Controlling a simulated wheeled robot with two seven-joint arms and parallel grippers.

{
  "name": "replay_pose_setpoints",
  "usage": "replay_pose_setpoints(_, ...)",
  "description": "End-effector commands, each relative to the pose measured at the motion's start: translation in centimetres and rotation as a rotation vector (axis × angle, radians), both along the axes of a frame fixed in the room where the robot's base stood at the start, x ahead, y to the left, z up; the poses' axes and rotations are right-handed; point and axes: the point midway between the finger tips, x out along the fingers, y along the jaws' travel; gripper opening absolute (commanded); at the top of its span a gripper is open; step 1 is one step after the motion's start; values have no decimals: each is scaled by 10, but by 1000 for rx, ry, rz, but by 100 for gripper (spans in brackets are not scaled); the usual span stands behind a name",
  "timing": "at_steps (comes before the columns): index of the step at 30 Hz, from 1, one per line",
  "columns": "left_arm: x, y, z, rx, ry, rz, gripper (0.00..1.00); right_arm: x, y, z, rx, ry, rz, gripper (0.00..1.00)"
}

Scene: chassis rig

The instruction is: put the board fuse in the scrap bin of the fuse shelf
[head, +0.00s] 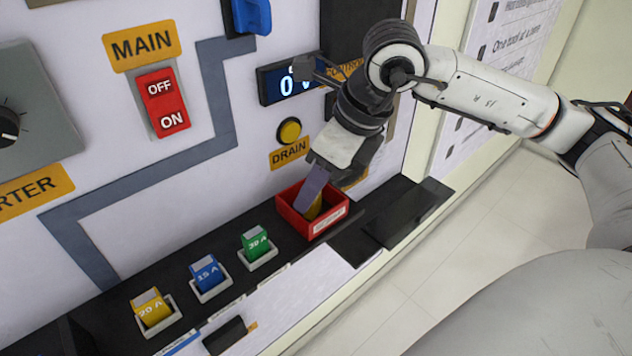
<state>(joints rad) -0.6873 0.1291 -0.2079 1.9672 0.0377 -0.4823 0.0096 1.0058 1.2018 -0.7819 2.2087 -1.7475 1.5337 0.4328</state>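My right gripper (328,188) points down at the red bin (326,225) on the shelf. A greyish-purple flat piece, seemingly one of its fingers, reaches inside the bin wall. A darker finger shows to the right above the rim. A yellow piece (316,208), likely a fuse, shows inside the bin beside the fingertip; most of it is hidden. I cannot tell whether the gripper touches it. The bin's label is too small to read. My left gripper is not in view.
On the dark shelf (112,306), a yellow 20 A fuse (150,308), a blue 15 A fuse (207,274) and a green 30 A fuse (256,244) stand in white holders. The red MAIN switch (163,102), yellow DRAIN button (289,131) and display (283,84) are on the panel behind.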

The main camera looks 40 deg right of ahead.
Motion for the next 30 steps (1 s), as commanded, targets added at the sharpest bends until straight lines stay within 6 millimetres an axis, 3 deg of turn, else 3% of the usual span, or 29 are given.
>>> replay_pose_setpoints(5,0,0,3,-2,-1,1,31,-1,-1,9,0,-2,0,44)
replay_pose_setpoints(15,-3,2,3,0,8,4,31,-24,-13,75,0,-6,-2,44)
replay_pose_setpoints(21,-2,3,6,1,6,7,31,-36,-19,104,1,-3,0,44)
replay_pose_setpoints(30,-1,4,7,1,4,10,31,-41,-21,114,0,0,0,44)
